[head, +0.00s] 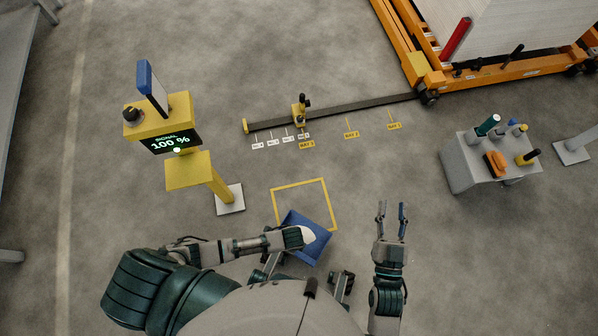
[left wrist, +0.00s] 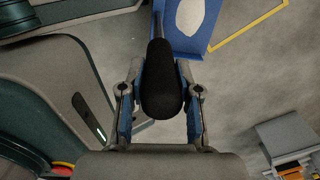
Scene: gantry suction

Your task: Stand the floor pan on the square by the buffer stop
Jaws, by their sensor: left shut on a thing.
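The blue floor pan (head: 311,250) is in front of me, with a white patch (left wrist: 190,17) on its surface. In the head view it overlaps the near edge of the yellow square outline (head: 329,205); whether it touches the floor is unclear. My left gripper (left wrist: 162,75) is shut on the pan's dark handle (left wrist: 161,90); in the head view my wrist hides the grip. My right gripper (head: 392,205) is open and empty, right of the square. A floor rail (head: 350,110) ends in a small yellow stop (head: 245,126) beyond the square.
A yellow post with a display reading 100 % (head: 170,141) stands left of the square. A grey stand (head: 465,175) with several coloured tools is at the right. An orange gantry frame (head: 520,68) is at the upper right. The floor between is clear.

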